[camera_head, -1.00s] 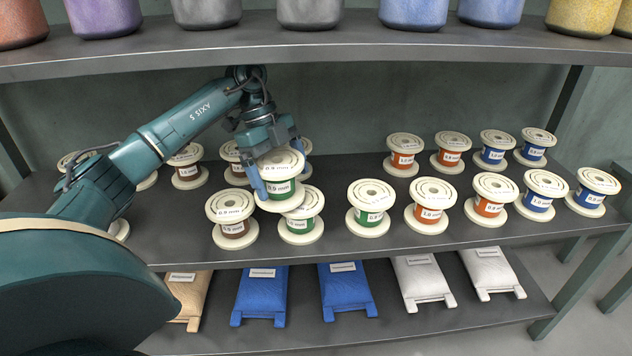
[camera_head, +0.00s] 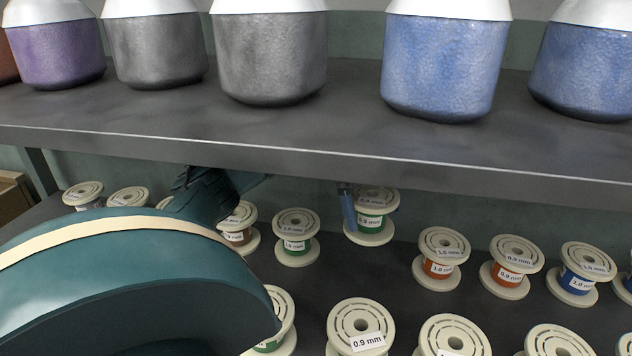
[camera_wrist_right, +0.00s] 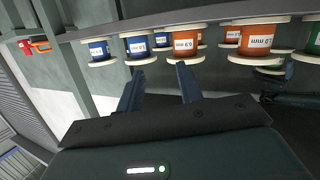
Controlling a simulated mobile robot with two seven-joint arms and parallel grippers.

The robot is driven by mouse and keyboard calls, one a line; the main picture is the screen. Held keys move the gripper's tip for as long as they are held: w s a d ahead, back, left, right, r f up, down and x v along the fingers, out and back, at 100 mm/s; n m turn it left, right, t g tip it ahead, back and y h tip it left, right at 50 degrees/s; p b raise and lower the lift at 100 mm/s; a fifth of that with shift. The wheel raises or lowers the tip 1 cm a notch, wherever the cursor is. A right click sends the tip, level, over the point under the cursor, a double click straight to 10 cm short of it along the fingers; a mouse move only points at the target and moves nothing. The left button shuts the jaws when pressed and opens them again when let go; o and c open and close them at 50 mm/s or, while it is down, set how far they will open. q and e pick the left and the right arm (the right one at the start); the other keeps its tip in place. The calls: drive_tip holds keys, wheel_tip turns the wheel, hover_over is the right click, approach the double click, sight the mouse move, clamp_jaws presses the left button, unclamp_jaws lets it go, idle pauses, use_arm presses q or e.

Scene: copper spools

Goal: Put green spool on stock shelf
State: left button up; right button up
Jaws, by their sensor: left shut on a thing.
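The green spool (camera_head: 370,216), labelled 0.9 mm, is at the back row of the spool shelf (camera_head: 335,278). One blue finger of my left gripper (camera_head: 348,210) lies along its left side; the gripper is shut on it. Its other finger and most of the hand are hidden by the upper shelf and my arm. I cannot tell if the spool's base touches the shelf. My right gripper (camera_wrist_right: 160,88) shows in the right wrist view, open and empty, fingers apart, below the shelf edge in that picture.
Another green spool (camera_head: 295,237) stands to the left, an orange spool (camera_head: 440,258) to the right. Front-row spools (camera_head: 361,328) stand nearer. The upper shelf (camera_head: 300,130) with large jars (camera_head: 445,60) overhangs closely. Bare shelf lies between the rows.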

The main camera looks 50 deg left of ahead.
sight(359, 190)
use_arm(q)
wheel_tip(359, 190, down, 6)
drive_tip(key=shift+r+b, duration=0.25)
drive_tip(key=shift+b, duration=0.7)
wheel_tip(359, 190, down, 4)
drive_tip(key=shift+f+b, duration=0.15)
drive_tip(key=shift+b, duration=0.55)
use_arm(e)
drive_tip(key=shift+w+a+r+n+t+y, duration=0.1)
drive_tip(key=shift+a+n+t+y, duration=0.25)
drive_tip(key=shift+t, duration=0.2)
drive_tip(key=shift+a+r+n+t+y, duration=0.1)
drive_tip(key=shift+a+n+t+y, duration=0.15)
drive_tip(key=shift+t+y, duration=0.25)
use_arm(q)
drive_tip(key=o, duration=0.9)
use_arm(e)
drive_tip(key=shift+d, duration=0.1)
